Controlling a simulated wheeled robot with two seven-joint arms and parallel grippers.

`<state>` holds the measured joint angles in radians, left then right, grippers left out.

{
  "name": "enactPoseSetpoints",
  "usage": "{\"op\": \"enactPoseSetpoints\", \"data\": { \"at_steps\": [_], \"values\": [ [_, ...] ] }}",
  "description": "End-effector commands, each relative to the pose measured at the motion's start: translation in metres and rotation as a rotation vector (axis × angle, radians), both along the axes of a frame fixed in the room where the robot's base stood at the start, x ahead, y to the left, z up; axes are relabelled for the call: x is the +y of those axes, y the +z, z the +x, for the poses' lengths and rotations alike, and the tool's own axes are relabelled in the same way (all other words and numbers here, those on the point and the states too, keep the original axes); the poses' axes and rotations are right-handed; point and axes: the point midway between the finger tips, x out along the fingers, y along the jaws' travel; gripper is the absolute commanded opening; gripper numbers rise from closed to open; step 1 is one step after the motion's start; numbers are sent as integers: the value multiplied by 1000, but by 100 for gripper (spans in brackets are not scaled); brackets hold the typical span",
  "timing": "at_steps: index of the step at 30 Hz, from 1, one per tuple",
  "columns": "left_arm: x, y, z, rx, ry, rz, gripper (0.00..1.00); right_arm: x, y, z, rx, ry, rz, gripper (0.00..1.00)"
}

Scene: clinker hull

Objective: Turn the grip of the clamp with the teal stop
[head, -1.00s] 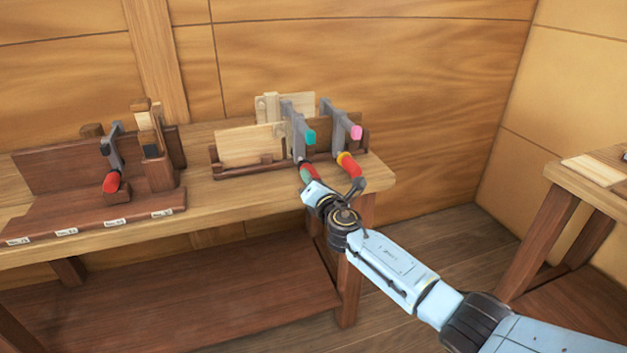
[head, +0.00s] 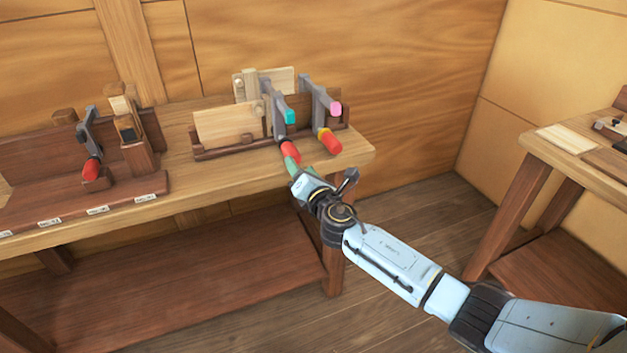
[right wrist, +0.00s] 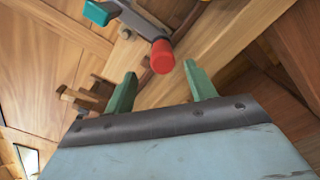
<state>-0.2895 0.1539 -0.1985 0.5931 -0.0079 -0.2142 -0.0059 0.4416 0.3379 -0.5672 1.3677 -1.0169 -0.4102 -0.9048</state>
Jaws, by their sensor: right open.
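The clamp with the teal stop (head: 289,117) stands in the wooden rack on the bench, with its red grip (head: 290,151) pointing toward me. In the right wrist view the teal stop (right wrist: 97,12) is at the top left and the red grip (right wrist: 162,57) is in front of the fingers. My right gripper (head: 291,164) is open at the end of that grip. Its green fingers (right wrist: 157,82) stand apart, and the grip's end shows between and just beyond them; I cannot tell if they touch it. My left gripper is not in view.
A clamp with a pink stop (head: 335,109) and a red and yellow grip (head: 329,142) stands close to the right. Another red-gripped clamp (head: 91,168) is on a dark stand at the left. A second table (head: 540,150) is at the right.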

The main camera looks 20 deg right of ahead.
Motion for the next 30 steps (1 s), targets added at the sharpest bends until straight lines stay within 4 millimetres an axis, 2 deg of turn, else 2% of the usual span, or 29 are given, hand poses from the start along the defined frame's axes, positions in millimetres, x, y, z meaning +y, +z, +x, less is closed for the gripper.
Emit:
{"op": "enactPoseSetpoints", "data": {
  "at_steps": [1,6,12,18,30],
  "values": [
    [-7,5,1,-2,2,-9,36,-1,1,-12,2,1,-1,56],
    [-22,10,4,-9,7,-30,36,-2,0,-44,1,1,-2,56],
    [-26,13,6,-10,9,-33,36,-3,0,-68,-1,-1,-1,56],
    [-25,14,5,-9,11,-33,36,-3,1,-75,-2,-1,-1,56],
    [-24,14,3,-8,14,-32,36,-3,0,-75,-2,-1,-1,56]
  ]
}}
